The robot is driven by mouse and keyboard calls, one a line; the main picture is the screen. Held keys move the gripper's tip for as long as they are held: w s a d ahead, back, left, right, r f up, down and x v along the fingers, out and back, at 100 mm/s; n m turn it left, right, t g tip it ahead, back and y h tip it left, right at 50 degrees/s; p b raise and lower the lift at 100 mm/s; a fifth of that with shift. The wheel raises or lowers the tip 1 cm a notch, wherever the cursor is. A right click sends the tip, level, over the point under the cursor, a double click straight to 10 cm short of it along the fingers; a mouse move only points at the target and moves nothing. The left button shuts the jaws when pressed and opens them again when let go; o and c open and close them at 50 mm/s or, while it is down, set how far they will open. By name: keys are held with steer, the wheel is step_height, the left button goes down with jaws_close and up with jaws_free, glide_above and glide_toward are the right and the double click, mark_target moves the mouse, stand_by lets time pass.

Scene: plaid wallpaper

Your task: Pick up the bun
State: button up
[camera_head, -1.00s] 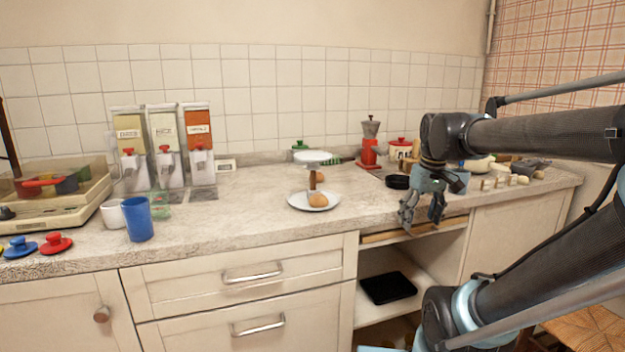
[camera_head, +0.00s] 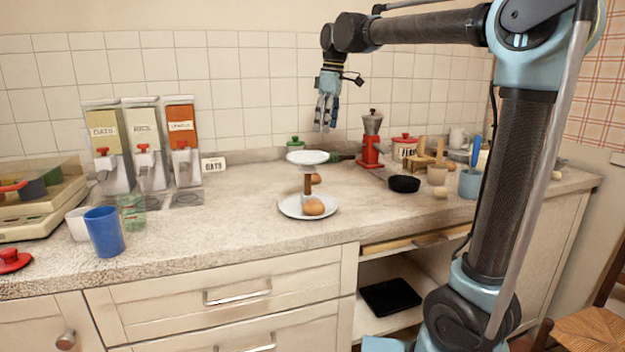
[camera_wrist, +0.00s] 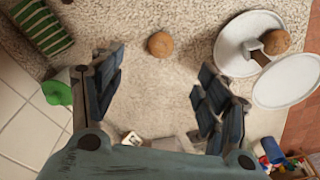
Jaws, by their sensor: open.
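A round brown bun (camera_head: 313,206) sits on the lower plate of a white two-tier stand (camera_head: 291,207). A second brown bun (camera_head: 316,178) shows behind the stand's post. In the wrist view one bun (camera_wrist: 159,44) lies on the bare counter, and the other bun (camera_wrist: 275,41) is on the stand's plate (camera_wrist: 233,62). My gripper (camera_head: 326,124) points down, above and behind the stand, well clear of the counter. In the wrist view my gripper (camera_wrist: 158,80) is open and empty, with the counter bun beyond and between its spread fingers.
A green-lidded jar (camera_head: 295,144) and a red moka pot (camera_head: 371,150) stand at the back. A black bowl (camera_head: 404,184) is on the right, a blue cup (camera_head: 104,232) on the left. The front counter is mostly clear.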

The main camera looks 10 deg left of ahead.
steer(key=a, duration=0.1)
glide_above(313, 177)
steer(key=w, duration=0.3)
steer(key=f, duration=1.1)
steer(key=shift+s+d+f, duration=0.2)
steer(key=shift+d+f, duration=0.1)
steer(key=shift+s+a+f, duration=0.1)
steer(key=shift+a+f, duration=0.05)
steer(key=shift+f, duration=0.75)
steer(key=shift+s+a+f, duration=0.1)
steer(key=shift+a+f, duration=0.1)
steer(key=shift+f, duration=0.7)
steer(key=shift+a+f, duration=0.15)
steer(key=shift+f, duration=0.75)
steer(key=shift+c, duration=0.6)
steer(key=c, duration=1)
